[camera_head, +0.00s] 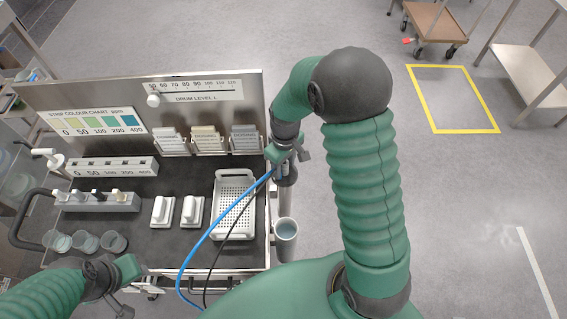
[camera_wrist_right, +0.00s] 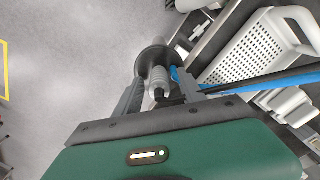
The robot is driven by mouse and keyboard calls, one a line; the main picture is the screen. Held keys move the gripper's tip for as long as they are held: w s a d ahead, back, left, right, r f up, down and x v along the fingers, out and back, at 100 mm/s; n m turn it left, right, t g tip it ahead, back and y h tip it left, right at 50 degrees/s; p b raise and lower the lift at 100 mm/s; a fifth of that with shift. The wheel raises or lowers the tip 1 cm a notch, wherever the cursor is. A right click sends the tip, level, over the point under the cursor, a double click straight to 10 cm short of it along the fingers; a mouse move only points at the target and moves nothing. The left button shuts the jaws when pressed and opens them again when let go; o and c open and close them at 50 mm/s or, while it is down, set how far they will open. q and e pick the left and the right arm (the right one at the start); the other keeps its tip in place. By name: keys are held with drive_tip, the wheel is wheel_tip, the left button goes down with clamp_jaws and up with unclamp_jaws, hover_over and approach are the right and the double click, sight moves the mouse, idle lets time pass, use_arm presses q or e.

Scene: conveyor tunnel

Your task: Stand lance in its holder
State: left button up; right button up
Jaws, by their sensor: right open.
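The lance (camera_wrist_right: 158,82) shows a grey ribbed grip in the right wrist view, with a blue hose and a black cable beside its top. Its grip is upright against a dark round collar (camera_wrist_right: 148,60), which looks like the holder's mouth; how deep it sits is hidden. In the head view the dark collar (camera_head: 286,178) is at the cart's right edge, below my right gripper (camera_head: 287,158). My right gripper is open, its fingers (camera_wrist_right: 160,98) on either side of the grip. My left gripper (camera_head: 124,288) is at the lower left, its fingers too unclear to tell.
A clear cup (camera_head: 286,229) hangs at the cart's right side. The cart top carries a white perforated basket (camera_head: 233,207), two white clamp-like devices (camera_head: 161,211) and beakers (camera_head: 58,240). The blue hose (camera_head: 210,232) crosses the basket.

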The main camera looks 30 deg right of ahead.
wheel_tip(320, 180, up, 17)
drive_tip(key=shift+s, duration=0.15)
drive_tip(key=shift+d+f, duration=0.1)
drive_tip(key=shift+f, duration=0.05)
idle(0.5)
